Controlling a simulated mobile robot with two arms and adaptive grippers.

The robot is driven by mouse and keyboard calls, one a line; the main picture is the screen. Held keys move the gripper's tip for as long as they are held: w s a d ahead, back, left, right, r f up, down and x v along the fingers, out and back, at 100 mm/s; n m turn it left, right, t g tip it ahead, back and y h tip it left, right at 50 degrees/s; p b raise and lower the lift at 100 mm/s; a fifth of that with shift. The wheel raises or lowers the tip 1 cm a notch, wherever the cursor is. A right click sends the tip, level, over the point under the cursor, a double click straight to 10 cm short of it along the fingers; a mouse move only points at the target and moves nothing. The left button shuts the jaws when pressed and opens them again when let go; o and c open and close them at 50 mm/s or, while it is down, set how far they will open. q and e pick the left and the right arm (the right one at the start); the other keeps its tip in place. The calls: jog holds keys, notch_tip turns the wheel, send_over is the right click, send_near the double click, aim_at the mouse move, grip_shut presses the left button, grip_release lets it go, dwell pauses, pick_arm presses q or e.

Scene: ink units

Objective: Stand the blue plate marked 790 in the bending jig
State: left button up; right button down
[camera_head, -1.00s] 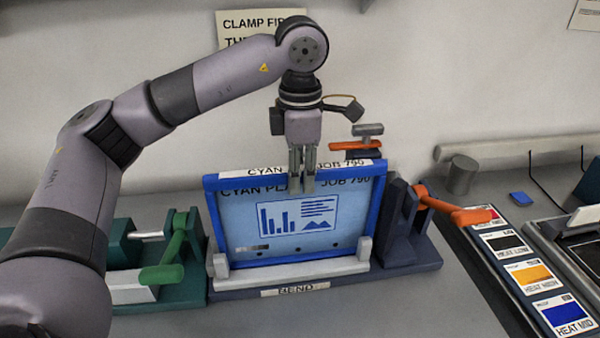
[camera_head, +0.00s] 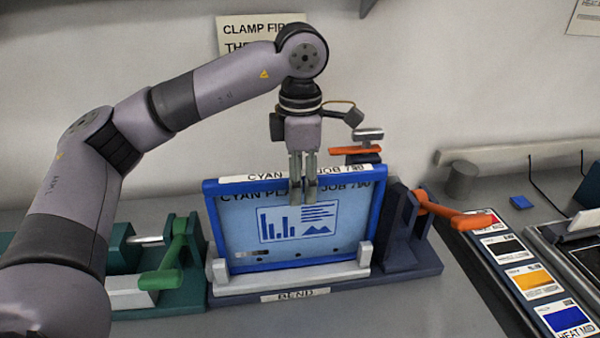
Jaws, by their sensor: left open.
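The blue plate marked 790 (camera_head: 235,222) has a deep-blue border, a light-blue face with printed charts, and a white label along its top edge. It stands upright in the bending jig (camera_head: 290,279), behind the pale front ledge and its end posts. My left gripper (camera_head: 303,200) is open and points down at the plate's top edge, right of its middle. Its fingers overlap the top label and upper face, covering part of the lettering. I cannot tell whether they touch the plate. My right gripper is not in view.
A green clamp device (camera_head: 165,262) stands left of the jig. An orange-handled lever (camera_head: 440,207) is at the jig's right end. Heat cards (camera_head: 530,282) lie farther right, and a grey cylinder (camera_head: 462,180) stands behind. The bench in front of the jig is clear.

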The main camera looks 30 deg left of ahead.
pick_arm(q)
notch_tip(320, 180, up, 12)
jog(key=shift+d, duration=0.15)
dwell(0.3)
jog(key=shift+s+r, duration=0.1)
notch_tip(320, 180, up, 5)
jog(key=p, duration=0.5)
jog(key=shift+p, duration=0.3)
